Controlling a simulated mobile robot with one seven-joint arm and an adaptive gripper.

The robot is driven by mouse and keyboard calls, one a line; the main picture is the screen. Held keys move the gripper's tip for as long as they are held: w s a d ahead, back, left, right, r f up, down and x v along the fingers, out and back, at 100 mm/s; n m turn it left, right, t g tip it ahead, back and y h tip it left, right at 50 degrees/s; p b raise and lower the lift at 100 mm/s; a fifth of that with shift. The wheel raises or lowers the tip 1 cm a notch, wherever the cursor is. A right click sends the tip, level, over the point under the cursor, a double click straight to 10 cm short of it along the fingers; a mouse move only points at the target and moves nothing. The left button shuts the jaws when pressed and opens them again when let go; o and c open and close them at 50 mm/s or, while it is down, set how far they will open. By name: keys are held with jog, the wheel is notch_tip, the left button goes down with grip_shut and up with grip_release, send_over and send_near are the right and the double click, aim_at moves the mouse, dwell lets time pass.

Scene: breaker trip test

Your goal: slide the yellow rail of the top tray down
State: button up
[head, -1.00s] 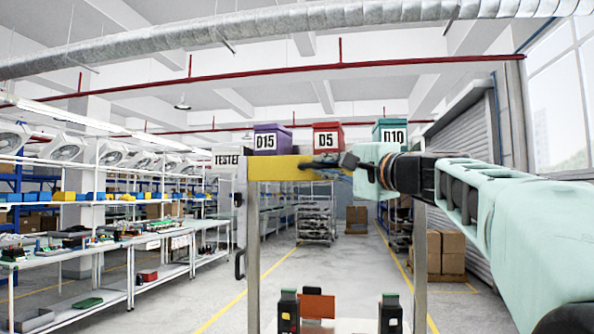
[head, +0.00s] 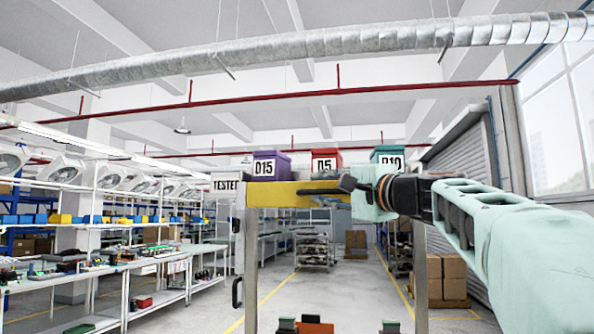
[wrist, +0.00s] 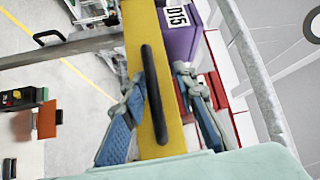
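The yellow rail (head: 275,195) runs across the front of the top tray in the head view. In the wrist view the yellow rail (wrist: 137,50) runs up the picture, with a long black handle (wrist: 153,95) on its face. My gripper (head: 340,187) is at the right part of the rail. In the wrist view my gripper (wrist: 158,77) is open, its blue-padded fingers on either side of the handle. The left finger overlaps the rail's edge; the right finger is past its other edge. I cannot tell whether either touches. The rail's right end is hidden behind my gripper and arm.
Purple D15 (head: 271,165), red D5 (head: 326,162) and teal D10 (head: 385,157) bins stand on top behind the rail. Metal posts (head: 251,270) stand below.

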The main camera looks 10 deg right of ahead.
notch_tip(320, 180, up, 7)
jog(key=shift+w+r, duration=0.1)
jog(key=shift+r, duration=0.7)
jog(key=shift+o, duration=0.9)
jog(key=shift+a+r, duration=0.1)
jog(key=shift+r, duration=0.2)
jog(key=shift+w+f, duration=0.15)
jog(key=shift+f, duration=0.2)
jog(key=shift+c, duration=0.9)
jog(key=shift+s+d+f+b, duration=0.2)
jog(key=shift+s+f+b, duration=0.1)
jog(key=b+v, duration=0.4)
jog(key=v, duration=0.8)
